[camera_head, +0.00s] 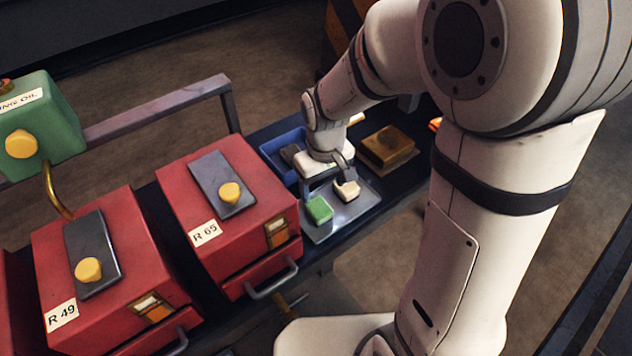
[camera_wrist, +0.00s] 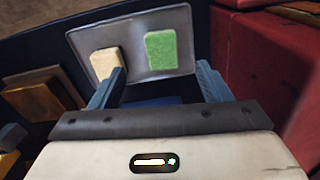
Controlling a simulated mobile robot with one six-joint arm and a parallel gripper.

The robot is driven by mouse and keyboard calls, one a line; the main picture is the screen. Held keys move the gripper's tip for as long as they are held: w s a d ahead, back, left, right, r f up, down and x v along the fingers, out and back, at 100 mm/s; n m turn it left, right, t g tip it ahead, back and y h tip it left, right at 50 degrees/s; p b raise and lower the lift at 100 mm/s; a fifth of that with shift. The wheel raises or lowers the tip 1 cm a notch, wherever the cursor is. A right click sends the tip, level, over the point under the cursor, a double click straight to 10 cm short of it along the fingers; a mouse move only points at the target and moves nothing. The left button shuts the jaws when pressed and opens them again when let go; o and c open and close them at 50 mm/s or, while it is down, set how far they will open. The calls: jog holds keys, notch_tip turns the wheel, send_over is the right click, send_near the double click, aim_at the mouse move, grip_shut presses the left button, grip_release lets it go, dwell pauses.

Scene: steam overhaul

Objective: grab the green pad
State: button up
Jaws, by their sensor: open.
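The green pad (camera_head: 319,209) lies on a grey metal tray (camera_head: 340,222) on the dark bench, beside a cream pad (camera_head: 347,191). In the wrist view the green pad (camera_wrist: 161,50) is at the right of the tray (camera_wrist: 130,27) and the cream pad (camera_wrist: 106,62) at the left. My gripper (camera_head: 327,188) is over the tray's near-bench side, its fingers apart with nothing between them. In the wrist view my gripper (camera_wrist: 160,82) points towards the pads; its left finger overlaps the cream pad in the picture. Whether it touches that pad I cannot tell.
A red box marked R 65 (camera_head: 262,201) stands left of the tray, and another marked R 49 (camera_head: 125,265) further left. A blue bin (camera_head: 281,145) sits behind the tray. A brown wooden block (camera_head: 388,147) is at its right. A green oil container (camera_head: 50,125) is far left.

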aim_at(319, 207)
jog(key=shift+n, duration=0.3)
jog(key=f, duration=0.3)
jog(key=f+b, duration=0.1)
jog(key=f, duration=0.3)
jog(key=w+f+b, duration=0.1)
jog(key=f, duration=0.2)
jog(key=shift+a+f, duration=0.15)
jog(key=shift+a, duration=0.25)
jog(key=shift+c, duration=0.4)
jog(key=c, duration=1)
